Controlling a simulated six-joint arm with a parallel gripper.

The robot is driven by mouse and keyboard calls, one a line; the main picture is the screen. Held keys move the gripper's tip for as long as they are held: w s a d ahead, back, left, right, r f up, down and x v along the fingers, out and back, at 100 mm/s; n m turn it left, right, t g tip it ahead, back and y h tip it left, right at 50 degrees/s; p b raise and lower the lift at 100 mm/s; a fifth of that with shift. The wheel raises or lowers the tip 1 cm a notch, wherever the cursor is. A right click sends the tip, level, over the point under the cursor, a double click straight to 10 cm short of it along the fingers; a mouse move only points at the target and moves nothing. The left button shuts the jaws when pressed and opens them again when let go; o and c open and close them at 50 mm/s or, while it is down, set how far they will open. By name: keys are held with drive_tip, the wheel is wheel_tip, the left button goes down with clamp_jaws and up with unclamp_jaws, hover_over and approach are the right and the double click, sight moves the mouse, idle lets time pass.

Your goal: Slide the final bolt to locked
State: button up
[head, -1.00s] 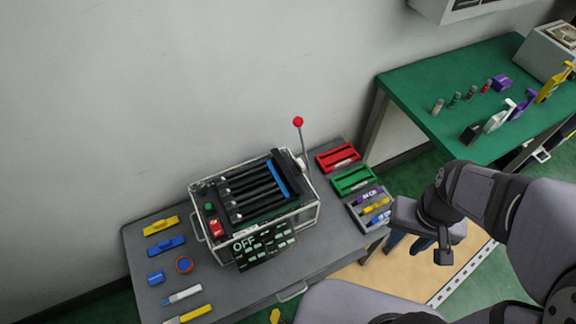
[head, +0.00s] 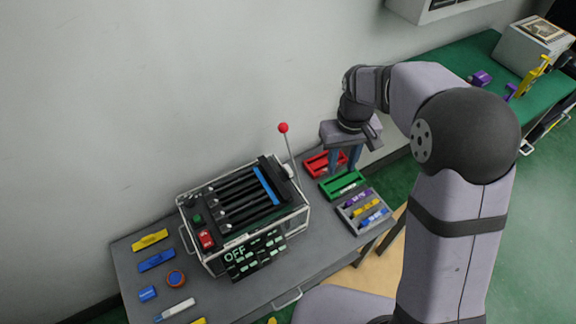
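The lever fixture (head: 245,215) is a wire-framed box on the grey table. Its top holds several dark parallel sliders (head: 238,198) with pale ends at the left, and a blue bar (head: 266,186) crosses near their right end. I cannot tell which one is the final bolt or whether any is locked. A red-knobbed lever (head: 284,129) stands upright at the back right, and a panel (head: 255,255) on the front reads OFF. My gripper (head: 345,162) points down to the right of the lever, above the red and green trays. Its two fingers are apart, with nothing seen between them.
A red tray (head: 322,165), a green tray (head: 343,186) and a grey tray (head: 343,211) of coloured pieces lie right of the fixture. Yellow and blue pieces and a round item (head: 175,278) lie at the left. A green table (head: 455,60) stands behind my arm.

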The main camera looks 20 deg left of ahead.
sight(288, 168)
drive_tip(key=w+a+f+n, duration=0.1)
drive_tip(key=a, duration=0.4)
drive_tip(key=w+a+f+n, duration=0.1)
drive_tip(key=a+f, duration=0.1)
drive_tip(key=a, duration=0.3)
drive_tip(key=w+a+f+n, duration=0.1)
drive_tip(key=w+a+f, duration=0.1)
drive_tip(key=a, duration=0.3)
drive_tip(key=shift+w+n, duration=0.1)
drive_tip(key=shift+n, duration=0.2)
drive_tip(key=shift+f+p, duration=0.85)
drive_tip(key=shift+f, duration=2.85)
clamp_jaws()
